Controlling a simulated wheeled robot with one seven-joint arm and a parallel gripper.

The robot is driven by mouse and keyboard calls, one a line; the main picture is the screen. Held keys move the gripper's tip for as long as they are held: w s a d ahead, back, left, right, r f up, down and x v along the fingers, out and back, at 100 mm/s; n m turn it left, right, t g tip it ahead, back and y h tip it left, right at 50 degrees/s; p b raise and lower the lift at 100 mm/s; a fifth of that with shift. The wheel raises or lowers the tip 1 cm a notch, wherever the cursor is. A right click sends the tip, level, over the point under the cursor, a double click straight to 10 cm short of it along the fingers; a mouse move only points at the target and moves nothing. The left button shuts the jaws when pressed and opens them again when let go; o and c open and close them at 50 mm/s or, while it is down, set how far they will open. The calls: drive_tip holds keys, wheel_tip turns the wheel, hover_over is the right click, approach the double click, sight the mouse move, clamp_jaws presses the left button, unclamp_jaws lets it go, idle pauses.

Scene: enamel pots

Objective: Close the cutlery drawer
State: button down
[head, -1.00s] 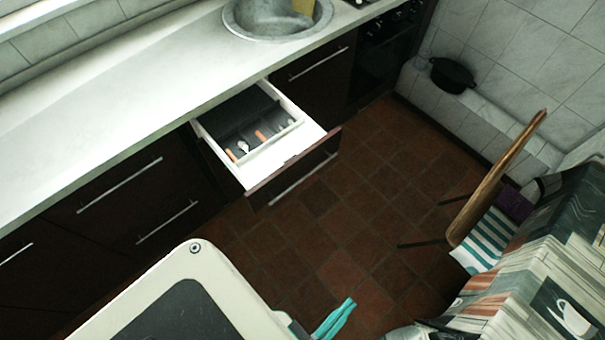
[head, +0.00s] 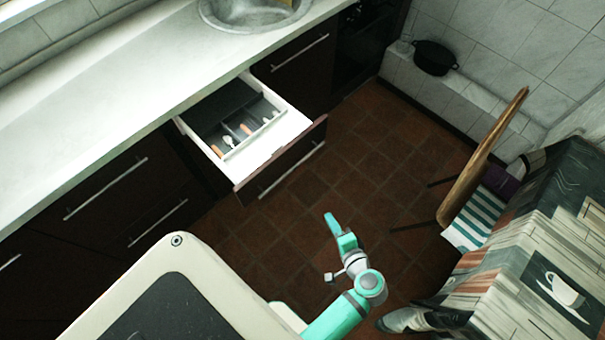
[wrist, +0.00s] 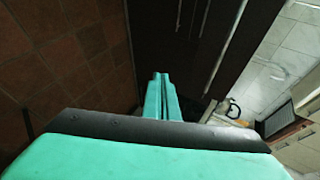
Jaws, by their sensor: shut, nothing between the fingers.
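The cutlery drawer (head: 284,166) is pulled open below the counter in the head view. Its dark front with a metal bar handle stands out over the floor, and its white interior shows. A grey cutlery tray (head: 238,126) inside holds a few pieces with orange handles. My gripper (head: 328,216) is over the floor in front of the drawer, apart from its front. Its teal fingers are together with nothing between them. They also show together in the wrist view (wrist: 161,76), with dark cabinet fronts and metal handles beyond.
A wooden chair (head: 478,165) with a striped seat stands at the right, beside a table with a patterned cloth (head: 535,250). A black pot (head: 437,58) sits on a tiled ledge. Brown tiled floor between drawer and chair is clear.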

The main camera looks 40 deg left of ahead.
drive_tip(key=w+a+r+n+g+y, duration=0.25)
drive_tip(key=r+n+g+y, duration=0.2)
drive_tip(key=r, duration=0.55)
drive_tip(key=x, duration=1.3)
drive_tip(key=shift+w+a+f+m, duration=0.2)
drive_tip(key=shift+w+m, duration=0.05)
drive_tip(key=shift+m, duration=0.2)
drive_tip(key=shift+w, duration=0.1)
